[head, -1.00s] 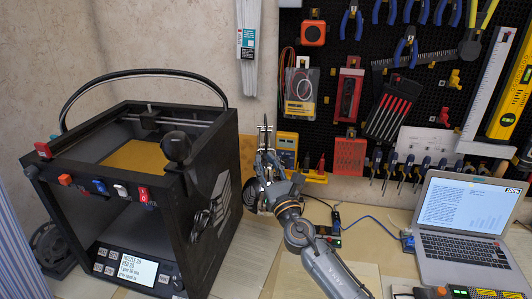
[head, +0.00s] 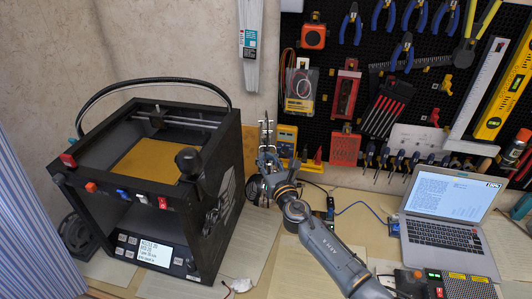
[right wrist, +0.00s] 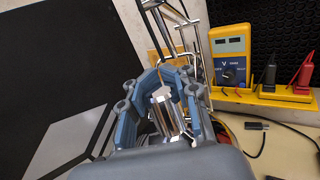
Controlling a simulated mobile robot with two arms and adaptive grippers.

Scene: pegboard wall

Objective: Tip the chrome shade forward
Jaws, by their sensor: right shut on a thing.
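The chrome shade (right wrist: 168,113) is a shiny ribbed cylinder in the right wrist view. It sits between the blue-grey fingers of my right gripper (right wrist: 165,85), which is shut on it. Thin chrome lamp arms (right wrist: 200,45) rise just behind it. In the head view my right gripper (head: 268,163) is beside the 3D printer's right side, with the lamp arms (head: 266,132) standing above it. The shade itself is mostly hidden there by the gripper. My left gripper is not in view.
The black 3D printer (head: 165,190) stands close on the left. A yellow multimeter (head: 287,140) stands behind the gripper, and it also shows in the right wrist view (right wrist: 232,50). A laptop (head: 452,222) is on the right. The tool pegboard (head: 345,30) covers the back wall.

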